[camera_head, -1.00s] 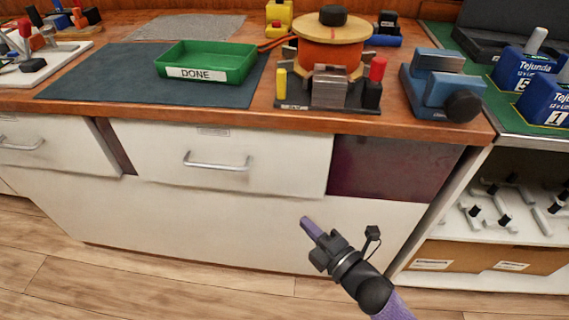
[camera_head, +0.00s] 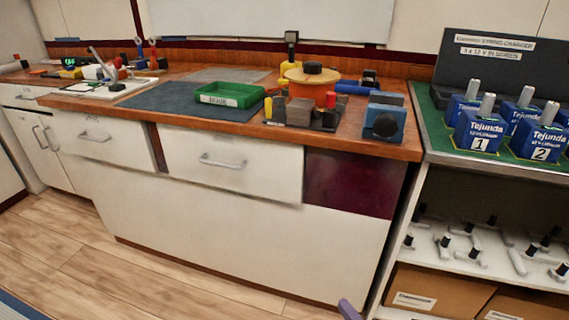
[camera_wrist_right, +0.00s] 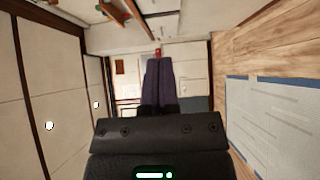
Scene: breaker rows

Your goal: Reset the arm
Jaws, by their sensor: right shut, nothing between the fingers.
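My right gripper (camera_wrist_right: 160,85) shows in the right wrist view with its two purple fingers together and nothing between them. In the head view only a small purple tip of it (camera_head: 347,310) shows at the bottom edge, in front of the cabinet and below the bench top, touching nothing I can see. My left gripper is not in either view.
A wooden bench (camera_head: 398,152) holds a green tray (camera_head: 230,99), an orange spool (camera_head: 312,84) and a blue vise-like block (camera_head: 384,122). Several blue Tejunda batteries (camera_head: 480,130) stand on a green mat at right. The wooden floor (camera_head: 100,260) in front is clear.

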